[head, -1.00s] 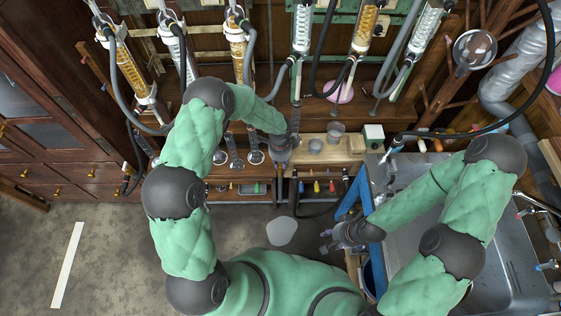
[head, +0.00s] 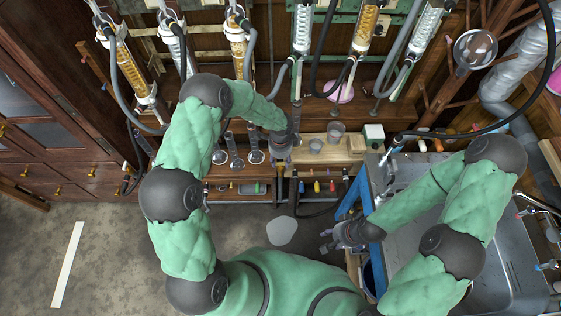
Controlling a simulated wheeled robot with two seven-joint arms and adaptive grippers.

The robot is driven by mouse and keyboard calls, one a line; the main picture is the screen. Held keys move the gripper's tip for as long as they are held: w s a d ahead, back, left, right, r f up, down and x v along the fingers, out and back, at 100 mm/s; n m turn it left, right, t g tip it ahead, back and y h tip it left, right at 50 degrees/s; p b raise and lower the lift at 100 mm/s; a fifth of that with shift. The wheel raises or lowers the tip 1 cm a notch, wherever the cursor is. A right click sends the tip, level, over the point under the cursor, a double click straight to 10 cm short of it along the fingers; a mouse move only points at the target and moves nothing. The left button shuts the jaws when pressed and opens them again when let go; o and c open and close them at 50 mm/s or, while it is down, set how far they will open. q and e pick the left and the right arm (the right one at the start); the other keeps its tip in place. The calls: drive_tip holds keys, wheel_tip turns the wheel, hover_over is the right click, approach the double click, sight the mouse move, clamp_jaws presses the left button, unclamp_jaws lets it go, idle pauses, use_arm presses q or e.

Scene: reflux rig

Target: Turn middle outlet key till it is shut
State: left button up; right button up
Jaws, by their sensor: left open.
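A row of small outlet keys with coloured ends (head: 317,187) sits along the front of the bench, below its top edge. They are too small for me to tell which way each is turned, and I cannot tell for certain which is the middle one. My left gripper (head: 281,168) is open and points down at the bench's front edge, just left of the coloured keys. Its wrist and forearm hide what is directly under it. My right gripper (head: 328,241) is open and empty, over the floor left of the sink and away from the keys.
Glass condensers (head: 364,28) with hoses hang along the back. Glass cylinders (head: 255,155) stand left of my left gripper. A metal sink (head: 470,240) fills the right.

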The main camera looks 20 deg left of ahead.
sight(281, 164)
use_arm(q)
wheel_tip(281, 164, up, 10)
idle(0.4)
idle(0.4)
